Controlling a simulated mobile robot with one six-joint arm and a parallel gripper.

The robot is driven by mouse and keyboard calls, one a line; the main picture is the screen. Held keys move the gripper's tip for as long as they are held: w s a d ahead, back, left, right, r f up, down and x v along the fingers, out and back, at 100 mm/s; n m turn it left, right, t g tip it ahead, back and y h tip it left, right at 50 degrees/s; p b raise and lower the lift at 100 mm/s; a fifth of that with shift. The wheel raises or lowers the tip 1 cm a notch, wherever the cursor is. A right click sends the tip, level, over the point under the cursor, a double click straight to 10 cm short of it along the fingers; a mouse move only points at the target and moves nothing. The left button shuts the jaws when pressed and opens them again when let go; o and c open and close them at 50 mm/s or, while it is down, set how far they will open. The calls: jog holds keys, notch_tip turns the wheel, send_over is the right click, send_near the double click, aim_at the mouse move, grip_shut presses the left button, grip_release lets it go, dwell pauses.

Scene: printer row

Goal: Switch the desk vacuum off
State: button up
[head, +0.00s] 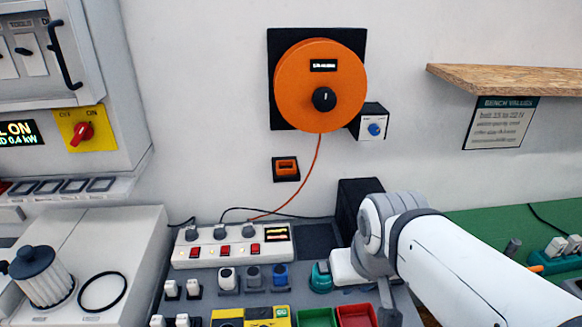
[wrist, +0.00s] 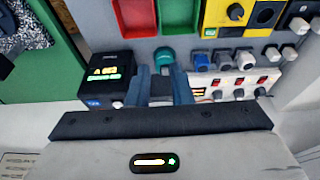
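I cannot tell which thing is the desk vacuum. A white power strip (head: 232,247) stands at the back of the bench, with three grey round knobs or plugs, three red switches and a small lit display. The red switches show in the wrist view too, the middle one (wrist: 239,81) among them, right of my gripper. My gripper (wrist: 161,88) is open and empty in the wrist view. A teal round thing (wrist: 165,57) shows beyond the gap between its fingers and also in the head view (head: 320,275). My arm hides the fingers in the head view.
A black box (wrist: 108,75) with a lit display stands close left of my fingers. White, grey and blue plugs (head: 280,275) stand before the strip. An orange reel (head: 295,85) hangs on the wall, its cord running down. Green and red trays (head: 357,316) lie at the front.

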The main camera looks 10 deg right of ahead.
jog(key=shift+o, duration=0.8)
jog(key=shift+w, duration=0.3)
jog(key=shift+o, duration=1.4)
jog(key=w+f+g, duration=0.1)
jog(key=w+f, duration=0.1)
jog(key=w, duration=0.7)
jog(key=shift+g, duration=0.3)
jog(key=g, duration=0.2)
send_over(323, 265)
notch_tip(323, 265, down, 9)
jog(key=shift+f, duration=0.15)
jog(key=shift+f+p, duration=0.6)
jog(key=shift+f, duration=3)
jog(key=shift+c, duration=0.5)
grip_shut()
